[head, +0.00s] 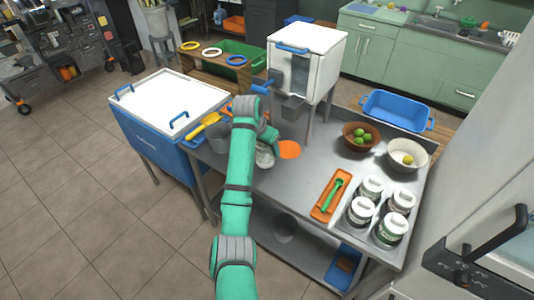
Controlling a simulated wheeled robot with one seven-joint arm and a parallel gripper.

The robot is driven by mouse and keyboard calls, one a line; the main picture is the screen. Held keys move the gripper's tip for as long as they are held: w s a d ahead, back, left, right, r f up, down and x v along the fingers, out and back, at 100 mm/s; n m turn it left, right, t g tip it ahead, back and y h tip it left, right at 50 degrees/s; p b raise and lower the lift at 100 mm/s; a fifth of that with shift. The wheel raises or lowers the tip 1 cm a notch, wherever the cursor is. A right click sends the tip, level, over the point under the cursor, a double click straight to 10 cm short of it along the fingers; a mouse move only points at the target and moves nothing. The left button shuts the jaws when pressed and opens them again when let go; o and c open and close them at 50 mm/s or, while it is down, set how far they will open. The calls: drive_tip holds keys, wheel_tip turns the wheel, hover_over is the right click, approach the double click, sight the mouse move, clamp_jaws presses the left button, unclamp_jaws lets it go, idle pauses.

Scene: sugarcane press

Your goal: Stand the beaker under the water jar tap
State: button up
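A small pale, see-through-looking vessel (265,157) stands on the steel table beside the arm; it may be the beaker, but the arm covers part of it. My gripper (271,146) is low over the table, close to this vessel. My own arm hides most of the fingers, so I cannot tell whether they are open, shut or touching it. I cannot make out a water jar tap for certain. A small blue jug (219,15) stands far off at the back.
The steel table (285,186) holds an orange disc (289,150), a brown bowl of limes (347,143), a white bowl (393,159), an orange tray (322,208) and several lidded jars (360,212). A white machine (315,55) stands behind. A blue cooler (150,140) is left.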

drive_tip(key=shift+w+f, duration=0.35)
drive_tip(key=shift+f, duration=0.05)
drive_tip(key=shift+w+f, duration=0.2)
drive_tip(key=shift+f, duration=1.55)
